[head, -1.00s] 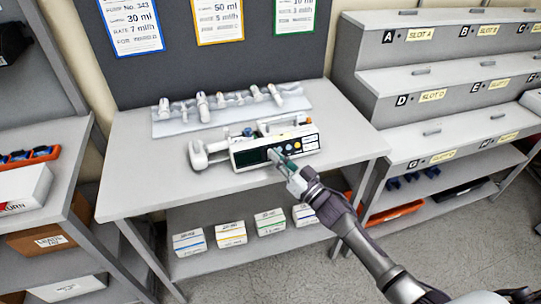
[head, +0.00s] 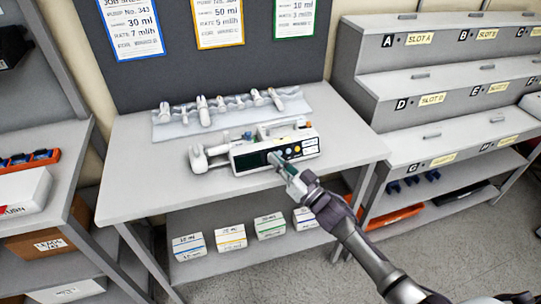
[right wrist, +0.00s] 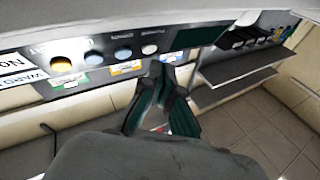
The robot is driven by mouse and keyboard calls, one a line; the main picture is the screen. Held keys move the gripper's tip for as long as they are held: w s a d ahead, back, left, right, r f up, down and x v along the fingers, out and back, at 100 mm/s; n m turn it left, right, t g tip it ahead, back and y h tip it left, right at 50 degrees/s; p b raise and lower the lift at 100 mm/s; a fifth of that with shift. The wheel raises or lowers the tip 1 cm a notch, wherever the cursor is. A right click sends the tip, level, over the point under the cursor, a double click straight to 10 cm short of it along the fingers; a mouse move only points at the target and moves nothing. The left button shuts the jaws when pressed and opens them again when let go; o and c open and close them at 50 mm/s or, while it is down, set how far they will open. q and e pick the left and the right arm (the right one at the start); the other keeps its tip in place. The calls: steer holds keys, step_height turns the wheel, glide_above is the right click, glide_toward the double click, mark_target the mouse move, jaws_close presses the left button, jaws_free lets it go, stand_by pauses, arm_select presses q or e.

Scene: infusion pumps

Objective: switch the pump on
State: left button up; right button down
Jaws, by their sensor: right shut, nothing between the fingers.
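The infusion pump (head: 241,162) is a white box with a dark screen, lying on the grey table. Its front panel carries a row of round buttons (head: 290,151). In the right wrist view the panel's orange button (right wrist: 61,63), blue-grey buttons (right wrist: 122,53) and pale button (right wrist: 150,48) appear beside the dark screen (right wrist: 202,36). My right gripper (head: 277,161) is at the panel, between the screen and the buttons. My left gripper is out of view.
A clear tray of syringes (head: 160,131) lies behind the pump. The table's front right and left (head: 140,190) are bare. Labelled boxes (head: 230,238) stand on the lower shelf. A stepped slot rack (head: 375,65) stands at the right. Instruction sheets hang on the board behind.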

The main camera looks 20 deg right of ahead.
stand_by(0.4)
steer(key=shift+w+f, duration=0.15)
steer(key=shift+w, duration=0.25)
steer(key=shift+w+f+b, duration=0.15)
steer(key=shift+w+b, duration=0.15)
steer(key=shift+b, duration=0.2)
stand_by(0.6)
steer(key=shift+s+r+p, duration=0.35)
steer(key=shift+s+p, duration=0.15)
steer(key=shift+p, duration=0.2)
steer(key=shift+s, duration=0.25)
